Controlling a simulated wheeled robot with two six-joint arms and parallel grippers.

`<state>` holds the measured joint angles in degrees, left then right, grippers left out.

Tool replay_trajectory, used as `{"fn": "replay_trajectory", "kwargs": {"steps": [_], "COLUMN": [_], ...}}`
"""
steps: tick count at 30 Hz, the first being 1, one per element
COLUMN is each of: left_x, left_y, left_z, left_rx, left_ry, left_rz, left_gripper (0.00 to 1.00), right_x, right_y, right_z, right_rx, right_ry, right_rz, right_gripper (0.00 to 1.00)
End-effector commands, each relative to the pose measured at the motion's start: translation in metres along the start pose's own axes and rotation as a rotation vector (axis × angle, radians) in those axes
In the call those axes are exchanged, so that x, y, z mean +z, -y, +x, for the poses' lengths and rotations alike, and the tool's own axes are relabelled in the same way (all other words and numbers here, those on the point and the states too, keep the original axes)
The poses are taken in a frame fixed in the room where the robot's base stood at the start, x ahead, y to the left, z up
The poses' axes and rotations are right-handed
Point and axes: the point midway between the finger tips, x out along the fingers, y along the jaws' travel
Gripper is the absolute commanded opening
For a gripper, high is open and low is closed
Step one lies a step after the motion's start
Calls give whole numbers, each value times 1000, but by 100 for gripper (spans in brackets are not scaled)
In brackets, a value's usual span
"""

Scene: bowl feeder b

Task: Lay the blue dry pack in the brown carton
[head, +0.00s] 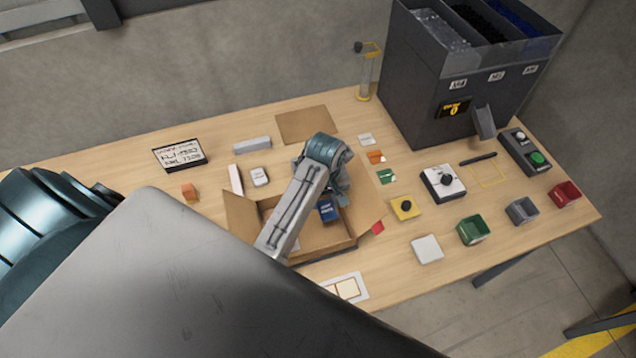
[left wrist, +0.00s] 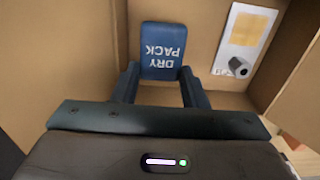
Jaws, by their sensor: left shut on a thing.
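The blue dry pack (left wrist: 162,50) is between the two fingers of my left gripper (left wrist: 158,80) in the left wrist view, its white lettering facing the camera. In the head view the blue pack (head: 327,211) shows inside the open brown carton (head: 330,248), below my left gripper (head: 328,200). The left gripper is shut on the pack, over the carton's interior. Whether the pack touches the carton floor is hard to tell. My left arm hides part of the carton's left side. My right gripper does not show.
Open flaps surround the carton.

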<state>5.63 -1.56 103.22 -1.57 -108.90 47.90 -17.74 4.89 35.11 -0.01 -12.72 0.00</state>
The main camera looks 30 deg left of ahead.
Motion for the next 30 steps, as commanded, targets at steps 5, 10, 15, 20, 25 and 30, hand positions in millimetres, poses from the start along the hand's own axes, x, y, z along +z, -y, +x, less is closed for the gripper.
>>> {"fn": "replay_trajectory", "kwargs": {"steps": [5, 10, 15, 20, 25, 30], "left_x": [0, 0, 0, 0, 0, 0], "left_y": [0, 1, 0, 0, 0, 0], "left_z": [19, 40, 60, 63, 64, 65], "left_rx": [-1, -3, 0, 1, 0, 1], "left_ry": [1, 2, 0, -1, -1, -1], "left_rz": [0, 0, 0, 0, 0, 0], "left_gripper": [17, 17, 17, 17, 17, 48], "right_x": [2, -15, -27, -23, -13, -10], "right_y": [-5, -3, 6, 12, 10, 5], "right_z": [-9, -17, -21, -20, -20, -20], "right_rx": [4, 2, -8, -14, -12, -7], "right_ry": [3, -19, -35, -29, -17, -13], "right_rz": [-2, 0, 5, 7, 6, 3], "right_gripper": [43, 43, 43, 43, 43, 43]}}
